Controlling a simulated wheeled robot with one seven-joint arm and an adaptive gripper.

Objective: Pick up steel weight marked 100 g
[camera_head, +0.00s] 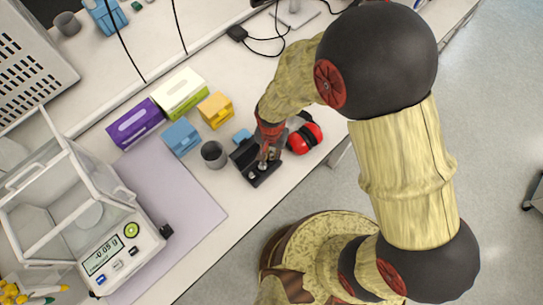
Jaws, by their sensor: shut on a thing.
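A black weight holder (258,182) lies on the bench, with small shiny steel weights (252,175) at its near end. My gripper (264,156) points down over the holder, among the weights. It is shut on a small steel weight, which the fingers mostly hide. The markings on the weights are too small to read, so I cannot tell which one is the 100 g weight. I cannot tell whether the held weight is clear of the holder.
Red ear defenders (306,138) lie just right of the holder. A grey cup (213,154) and blue box (181,137) stand to its left, with a yellow box (216,110) behind.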

